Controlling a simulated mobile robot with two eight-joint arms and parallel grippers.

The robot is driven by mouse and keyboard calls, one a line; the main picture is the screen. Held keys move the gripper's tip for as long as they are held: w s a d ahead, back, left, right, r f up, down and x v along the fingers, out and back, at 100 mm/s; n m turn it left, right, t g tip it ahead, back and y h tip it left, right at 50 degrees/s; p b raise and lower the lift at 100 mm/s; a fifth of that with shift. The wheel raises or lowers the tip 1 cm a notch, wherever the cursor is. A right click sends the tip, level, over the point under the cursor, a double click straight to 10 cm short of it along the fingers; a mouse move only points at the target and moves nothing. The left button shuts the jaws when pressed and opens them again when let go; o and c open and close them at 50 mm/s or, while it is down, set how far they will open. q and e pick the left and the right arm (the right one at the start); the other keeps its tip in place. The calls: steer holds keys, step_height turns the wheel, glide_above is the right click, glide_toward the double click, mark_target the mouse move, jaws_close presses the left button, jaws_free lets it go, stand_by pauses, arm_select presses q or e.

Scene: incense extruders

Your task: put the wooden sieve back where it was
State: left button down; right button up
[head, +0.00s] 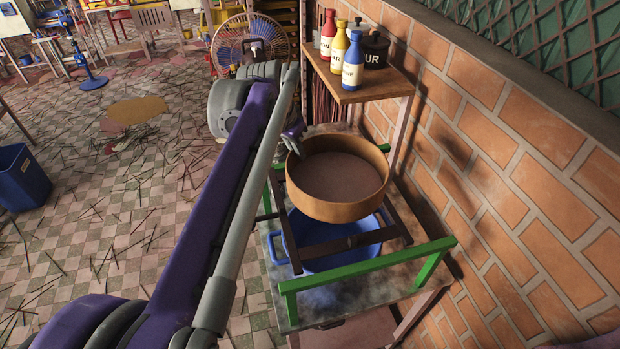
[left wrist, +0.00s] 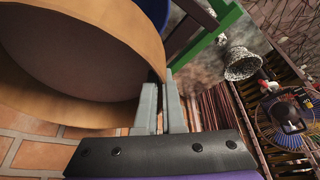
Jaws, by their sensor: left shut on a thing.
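The wooden sieve (head: 338,208) is a round, light-brown hoop with a brownish mesh. It is over the dark wooden rails (head: 345,244) of a green-ended frame, above a blue tub (head: 360,254). I cannot tell whether its underside touches the rails. My left gripper (head: 297,143) is at the sieve's far left rim. In the left wrist view, the gripper's two grey fingers (left wrist: 160,106) are shut on the rim of the sieve (left wrist: 120,20). My right gripper is not in view.
A wooden shelf (head: 360,91) with red, yellow and blue bottles and a dark jar stands behind the sieve. A brick wall (head: 510,150) is close on the right. A fan (head: 250,40) stands farther back. Thin sticks litter the tiled floor at left.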

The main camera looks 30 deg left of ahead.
mark_target(296, 167)
arm_select(q)
steer(key=shift+f, duration=2.85)
steer(key=c, duration=1)
jaws_free()
steer(key=shift+f, duration=0.3)
steer(key=v, duration=1.1)
steer(key=shift+s+d, duration=0.15)
steer(key=shift+d, duration=0.15)
